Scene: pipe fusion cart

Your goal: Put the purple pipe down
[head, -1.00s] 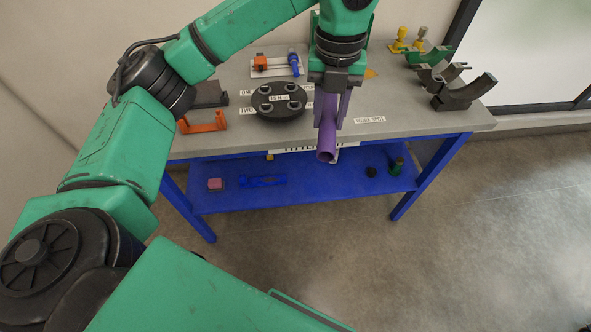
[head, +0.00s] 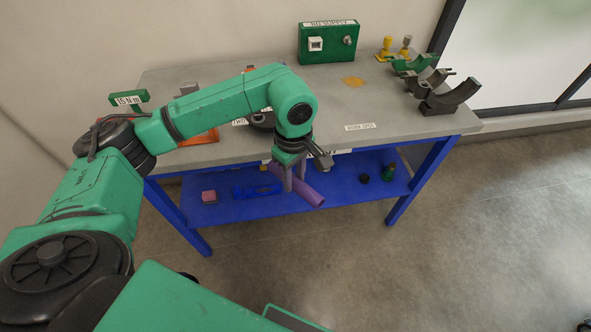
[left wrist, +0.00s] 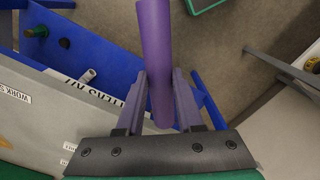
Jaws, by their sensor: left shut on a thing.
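The purple pipe (head: 298,187) is held in my left gripper (head: 289,180), tilted, in front of the cart's front edge and above the level of the blue lower shelf in the picture. In the left wrist view the purple pipe (left wrist: 156,60) runs between the two fingers of my left gripper (left wrist: 163,95) and reaches past the top of the picture. The gripper is shut on it. The cart's grey top (head: 405,130) lies behind, with a label (head: 360,127) near its front edge. My right gripper is not in view.
A green supply box (head: 328,43) stands at the back of the top. Dark curved saddles (head: 450,97) stand at the right end. The blue lower shelf (head: 340,190) holds a pink block (head: 209,196) and small parts.

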